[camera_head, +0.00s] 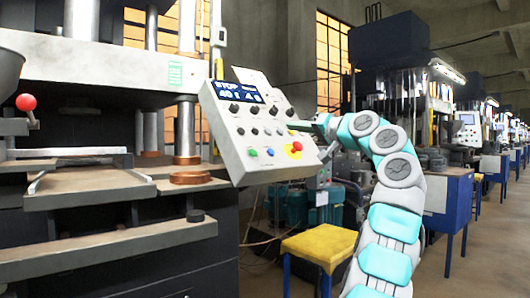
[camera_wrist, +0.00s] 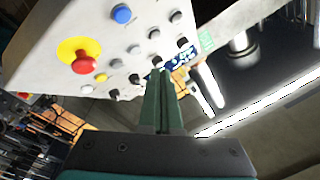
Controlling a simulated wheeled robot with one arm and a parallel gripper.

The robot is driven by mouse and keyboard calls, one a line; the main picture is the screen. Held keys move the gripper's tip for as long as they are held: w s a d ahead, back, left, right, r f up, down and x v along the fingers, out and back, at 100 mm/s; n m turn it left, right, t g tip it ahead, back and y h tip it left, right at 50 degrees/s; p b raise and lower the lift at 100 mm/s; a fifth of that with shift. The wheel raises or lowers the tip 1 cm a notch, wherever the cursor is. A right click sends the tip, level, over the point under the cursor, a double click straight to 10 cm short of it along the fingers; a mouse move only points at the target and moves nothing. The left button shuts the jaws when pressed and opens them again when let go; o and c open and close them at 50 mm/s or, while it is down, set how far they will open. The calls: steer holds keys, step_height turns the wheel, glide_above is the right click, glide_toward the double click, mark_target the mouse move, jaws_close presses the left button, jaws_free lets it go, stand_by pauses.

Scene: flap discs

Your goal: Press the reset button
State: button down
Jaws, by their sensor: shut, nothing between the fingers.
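The grey control panel (camera_head: 232,135) stands at the centre of the head view, tilted, with several knobs and buttons. Its blue button (camera_head: 270,151) sits in the lower row; it also shows at the top of the wrist view (camera_wrist: 121,13). A red mushroom button (camera_head: 296,146) on a yellow disc is at the lower right, and in the wrist view (camera_wrist: 86,62) at the left. I cannot read which button is labelled reset. My gripper (camera_head: 291,123) is shut and empty at the panel's right edge. Its green fingers (camera_wrist: 158,74) point toward the black knobs; contact cannot be told.
A lit display (camera_head: 240,92) tops the panel. A press with a metal bed (camera_head: 90,185) and a red ball-headed lever (camera_head: 26,102) stands left. A yellow stool (camera_head: 320,243) is below the panel. Open floor lies at the right.

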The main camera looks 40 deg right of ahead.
mark_target(271, 152)
steer(key=shift+f, duration=0.1)
steer(key=w+f+b, duration=0.1)
steer(key=w+f, duration=0.4)
steer(key=w, duration=0.1)
steer(key=shift+w+a+f+b, duration=0.25)
steer(key=shift+b, duration=0.15)
stand_by(0.3)
stand_by(1.8)
steer(key=shift+w+f, duration=0.3)
steer(key=shift+w, duration=0.05)
steer(key=shift+w+a+f+b, duration=0.1)
steer(key=shift+w+f+b, duration=0.15)
steer(key=shift+w+b, duration=0.1)
stand_by(1.0)
steer(key=shift+s+r, duration=0.55)
steer(key=shift+s, duration=0.1)
